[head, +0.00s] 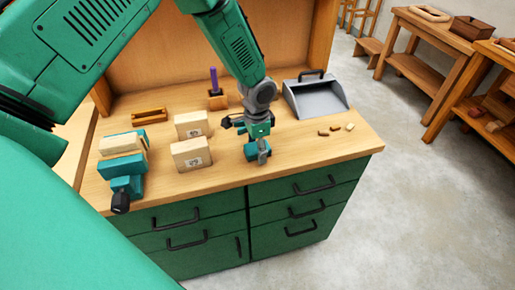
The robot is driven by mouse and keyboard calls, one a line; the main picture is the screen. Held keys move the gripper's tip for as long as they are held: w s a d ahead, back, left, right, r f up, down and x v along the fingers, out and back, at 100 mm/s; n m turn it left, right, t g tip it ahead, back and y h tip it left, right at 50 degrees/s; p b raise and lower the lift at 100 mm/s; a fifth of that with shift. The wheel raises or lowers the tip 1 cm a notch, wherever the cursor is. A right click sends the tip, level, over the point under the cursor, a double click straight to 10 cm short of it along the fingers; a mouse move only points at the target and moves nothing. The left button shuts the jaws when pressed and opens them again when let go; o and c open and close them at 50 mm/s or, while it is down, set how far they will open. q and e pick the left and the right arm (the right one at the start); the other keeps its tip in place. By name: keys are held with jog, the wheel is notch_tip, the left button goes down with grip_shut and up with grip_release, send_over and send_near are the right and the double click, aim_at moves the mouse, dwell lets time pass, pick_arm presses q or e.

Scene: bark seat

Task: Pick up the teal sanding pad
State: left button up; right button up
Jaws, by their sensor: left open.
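The teal sanding pad (252,153) appears to be the small teal piece on the bench top, right of the front pale block and near the front edge. My left gripper (250,127) comes down from above, just behind and over the teal piece. It is open. A grey part overlaps the front of the teal piece, and I cannot tell whether the gripper touches it. My right gripper is not in view.
Two pale numbered blocks (191,154) stand left of the gripper. A teal vise (125,186) with wood sits at the front left corner. The front right bench top is clear.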

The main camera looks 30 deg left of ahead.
pick_arm(q)
jog(key=shift+f, duration=0.2)
jog(key=shift+d+r, duration=0.15)
jog(key=c, duration=1.3)
notch_tip(320, 180, up, 10)
jog(key=shift+b, duration=0.3)
jog(key=shift+o, duration=1)
